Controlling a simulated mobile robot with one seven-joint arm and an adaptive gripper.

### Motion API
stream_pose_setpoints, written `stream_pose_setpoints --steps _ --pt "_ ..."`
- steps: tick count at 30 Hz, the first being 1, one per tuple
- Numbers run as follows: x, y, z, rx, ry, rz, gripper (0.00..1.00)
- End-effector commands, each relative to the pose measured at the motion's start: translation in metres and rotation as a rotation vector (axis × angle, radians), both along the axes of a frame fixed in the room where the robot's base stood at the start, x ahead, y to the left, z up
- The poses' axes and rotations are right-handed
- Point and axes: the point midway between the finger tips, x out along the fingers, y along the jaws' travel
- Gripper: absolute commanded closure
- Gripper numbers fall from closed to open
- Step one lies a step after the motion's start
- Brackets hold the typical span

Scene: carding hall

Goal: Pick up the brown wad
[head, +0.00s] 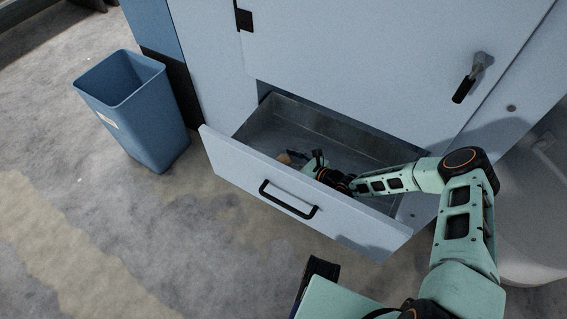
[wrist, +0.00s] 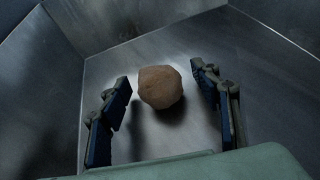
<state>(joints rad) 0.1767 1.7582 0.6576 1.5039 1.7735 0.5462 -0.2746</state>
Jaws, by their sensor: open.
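The brown wad (wrist: 160,87) is a roundish, matte brown lump on the metal floor of the open drawer. In the wrist view it lies between and slightly beyond my open fingers, with a gap on each side. In the head view only a small part of the wad (head: 284,158) shows, just left of my gripper (head: 304,160). My gripper is inside the drawer, low over its floor. In the wrist view my gripper (wrist: 162,90) is open and empty, its two dark blue pads apart.
The drawer (head: 240,157) is pulled out of a pale cabinet (head: 350,60); its metal walls stand close around my gripper. Its front has a black handle (head: 288,199). A blue bin (head: 140,120) stands on the floor at left. A black latch handle (head: 465,88) sticks out above.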

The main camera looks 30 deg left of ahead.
Motion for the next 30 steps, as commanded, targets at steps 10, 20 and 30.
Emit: stream_pose_setpoints --steps 10,20,30 --pt "0.002 0.004 -0.001 -0.001 0.000 0.000 0.53" --pt "0.001 0.004 -0.001 0.000 -0.001 0.000 0.81" --pt "0.002 0.004 0.025 0.000 -0.004 0.002 0.81"
